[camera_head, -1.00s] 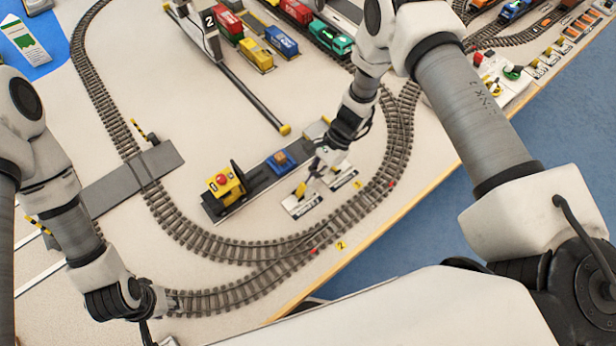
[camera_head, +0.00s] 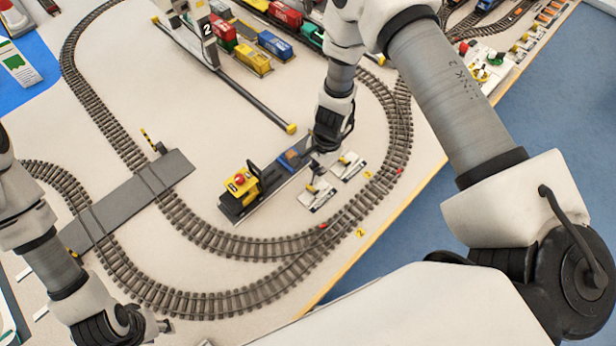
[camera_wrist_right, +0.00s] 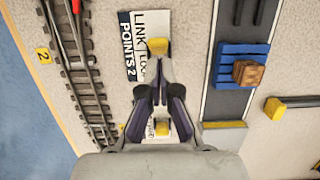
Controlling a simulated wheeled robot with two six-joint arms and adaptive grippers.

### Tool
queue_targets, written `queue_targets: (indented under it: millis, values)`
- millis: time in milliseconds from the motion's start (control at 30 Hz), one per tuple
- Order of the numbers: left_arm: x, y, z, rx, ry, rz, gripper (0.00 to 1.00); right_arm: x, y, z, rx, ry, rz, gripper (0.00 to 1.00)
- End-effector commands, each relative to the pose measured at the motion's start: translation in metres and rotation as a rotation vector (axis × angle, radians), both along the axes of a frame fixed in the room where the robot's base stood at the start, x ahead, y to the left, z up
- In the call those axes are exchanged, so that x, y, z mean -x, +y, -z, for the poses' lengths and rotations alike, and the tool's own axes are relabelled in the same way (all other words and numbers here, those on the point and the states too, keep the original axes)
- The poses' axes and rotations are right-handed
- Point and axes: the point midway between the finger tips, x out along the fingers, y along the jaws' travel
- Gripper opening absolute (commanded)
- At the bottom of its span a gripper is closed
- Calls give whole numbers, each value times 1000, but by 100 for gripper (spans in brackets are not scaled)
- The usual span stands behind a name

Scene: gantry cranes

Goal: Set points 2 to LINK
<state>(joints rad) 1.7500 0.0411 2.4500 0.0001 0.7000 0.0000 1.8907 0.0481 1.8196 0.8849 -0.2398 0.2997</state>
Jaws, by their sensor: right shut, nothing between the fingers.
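The points 2 plate (camera_head: 316,197) is white with a yellow-tipped lever. In the right wrist view the plate (camera_wrist_right: 134,62) reads LINK and LOOP, with LINK higher in the picture. The lever's yellow knob (camera_wrist_right: 158,47) stands beside the lettering; which side it is set to I cannot tell. My right gripper (camera_head: 321,163) is low over the two lever plates. Its dark fingers (camera_wrist_right: 160,82) are shut and empty, just below the knob in the wrist view; contact is unclear. My left gripper (camera_head: 164,326) is at the lower left edge, and its jaws are unclear.
A second lever plate (camera_head: 347,166) lies just beyond. Curved track (camera_head: 300,273) runs in front, near the table edge. A gantry crane (camera_head: 201,38) stands at the back.

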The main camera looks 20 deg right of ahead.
Motion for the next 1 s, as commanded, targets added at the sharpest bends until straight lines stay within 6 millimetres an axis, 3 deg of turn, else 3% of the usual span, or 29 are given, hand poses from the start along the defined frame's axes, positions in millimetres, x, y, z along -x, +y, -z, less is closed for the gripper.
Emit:
queue_targets:
  millis: [1000]
  values:
    - [0,0,-17,0,0,1,40,0,1,-22,-3,2,0,0]
